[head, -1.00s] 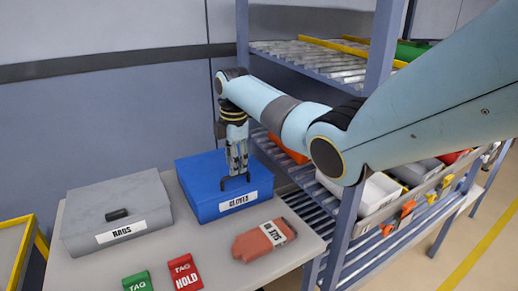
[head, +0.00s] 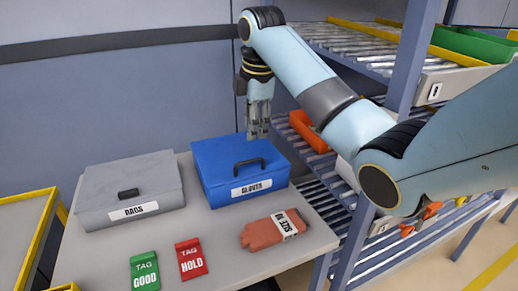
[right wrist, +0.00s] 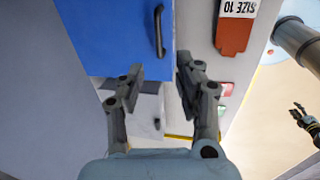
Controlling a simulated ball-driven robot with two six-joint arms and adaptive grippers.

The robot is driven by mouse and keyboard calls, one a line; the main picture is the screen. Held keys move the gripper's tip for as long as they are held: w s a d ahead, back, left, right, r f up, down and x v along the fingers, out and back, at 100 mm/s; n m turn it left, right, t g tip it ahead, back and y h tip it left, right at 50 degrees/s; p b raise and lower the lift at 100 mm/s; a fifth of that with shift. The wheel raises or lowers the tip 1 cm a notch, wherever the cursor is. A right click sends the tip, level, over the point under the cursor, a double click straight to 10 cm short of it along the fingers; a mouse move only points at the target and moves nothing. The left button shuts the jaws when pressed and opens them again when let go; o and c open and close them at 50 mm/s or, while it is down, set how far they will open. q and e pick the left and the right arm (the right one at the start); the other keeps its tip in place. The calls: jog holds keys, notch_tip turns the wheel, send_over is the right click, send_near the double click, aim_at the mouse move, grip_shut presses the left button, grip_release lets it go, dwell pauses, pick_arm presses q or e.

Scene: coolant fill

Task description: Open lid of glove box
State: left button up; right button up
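The blue glove box (head: 222,162) stands shut on the table, with a black handle (head: 249,163) on its lid and a white label on its front. The box also shows in the right wrist view (right wrist: 115,40), with its handle (right wrist: 159,30) ahead of the fingers. My right gripper (head: 258,135) hangs above the back of the box, apart from the handle. In the right wrist view its fingers (right wrist: 158,80) are spread, with nothing between them. My left gripper (right wrist: 298,112) shows small at the right edge of that view, its fingers apart and empty.
A grey box (head: 160,180) with a dark handle stands left of the blue one. A salmon glove pack (head: 262,234), a red tag (head: 191,258) and a green tag (head: 144,272) lie in front. A roller rack (head: 408,50) with bins stands at the right.

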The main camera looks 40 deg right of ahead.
jog(key=shift+m, duration=0.9)
jog(key=shift+s+a+f, duration=0.25)
jog(key=shift+s+f, duration=0.4)
jog(key=shift+s+a+f, duration=0.25)
jog(key=shift+s+f, duration=0.35)
jog(key=shift+f, duration=0.05)
jog(key=shift+s+a+f, duration=0.25)
jog(key=shift+s+f, duration=0.4)
